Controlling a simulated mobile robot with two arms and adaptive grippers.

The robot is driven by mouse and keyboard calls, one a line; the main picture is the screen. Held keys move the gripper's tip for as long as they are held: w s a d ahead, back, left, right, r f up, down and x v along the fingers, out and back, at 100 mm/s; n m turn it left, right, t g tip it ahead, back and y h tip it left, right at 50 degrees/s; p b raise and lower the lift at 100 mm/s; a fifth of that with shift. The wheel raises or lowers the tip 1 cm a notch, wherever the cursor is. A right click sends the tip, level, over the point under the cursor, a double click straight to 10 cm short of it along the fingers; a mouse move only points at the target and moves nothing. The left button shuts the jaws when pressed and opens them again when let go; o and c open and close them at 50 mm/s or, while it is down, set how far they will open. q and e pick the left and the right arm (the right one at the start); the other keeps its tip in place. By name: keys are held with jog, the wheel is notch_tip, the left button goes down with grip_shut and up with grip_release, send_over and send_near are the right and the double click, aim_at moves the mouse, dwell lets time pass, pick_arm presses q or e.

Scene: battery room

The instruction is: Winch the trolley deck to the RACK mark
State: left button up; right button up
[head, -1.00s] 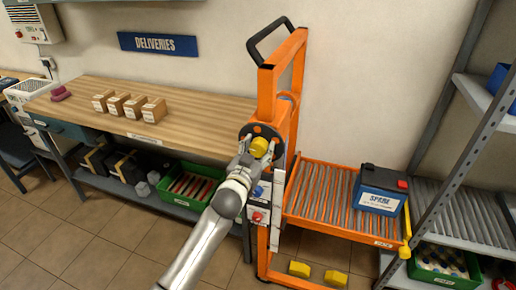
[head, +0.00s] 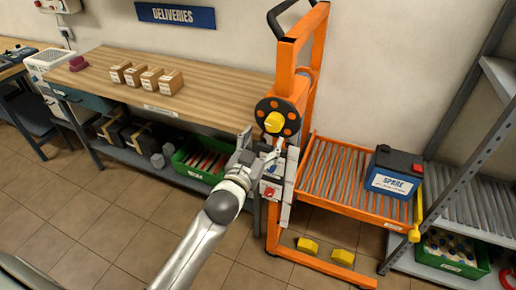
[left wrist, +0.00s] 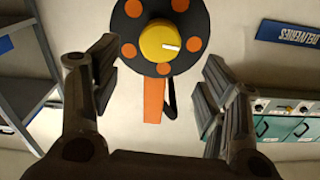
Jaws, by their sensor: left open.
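The orange trolley (head: 297,60) stands between the bench and the shelf rack. Its winch wheel, a dark disc with orange spots (head: 291,108), has a yellow knob (head: 274,122) at its centre; the knob also shows in the left wrist view (left wrist: 163,43) with a white mark pointing right. The roller deck (head: 345,165) carries a blue-and-black battery labelled SPARE (head: 394,174). My left gripper (head: 262,150) is just below the wheel. In the left wrist view its fingers (left wrist: 158,75) are open, with nothing between them, and the knob is beyond them. My right gripper is not in view.
A wooden bench (head: 190,95) with several small boxes stands at left, with a green crate (head: 205,178) beneath. A grey shelf rack (head: 455,170) stands right of the deck. Yellow blocks (head: 308,245) sit at the trolley's base. The tiled floor in front is clear.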

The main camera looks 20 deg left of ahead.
pick_arm(q)
jog(key=shift+s, duration=1.45)
jog(key=s+f+g, duration=0.3)
jog(key=s+f, duration=0.1)
jog(key=f, duration=0.9)
jog(key=s+f+g, duration=0.3)
jog(key=s+f, duration=0.1)
jog(key=f, duration=0.9)
jog(key=s+f+g, duration=0.2)
jog(key=s+f, duration=0.2)
jog(key=f, duration=0.9)
jog(key=s+a+f+g, duration=0.1)
jog(key=s+f+g, duration=0.2)
jog(key=s+f, duration=0.4)
jog(key=s+a+f+g, duration=0.1)
jog(key=s+f+g, duration=0.2)
jog(key=s, duration=1.4)
jog(key=s+a+f+g, duration=0.1)
jog(key=s+f+g, duration=0.2)
jog(key=s+f, duration=0.8)
jog(key=shift+s+m+y, duration=0.3)
jog(key=shift+s, duration=0.4)
jog(key=shift+a, duration=0.1)
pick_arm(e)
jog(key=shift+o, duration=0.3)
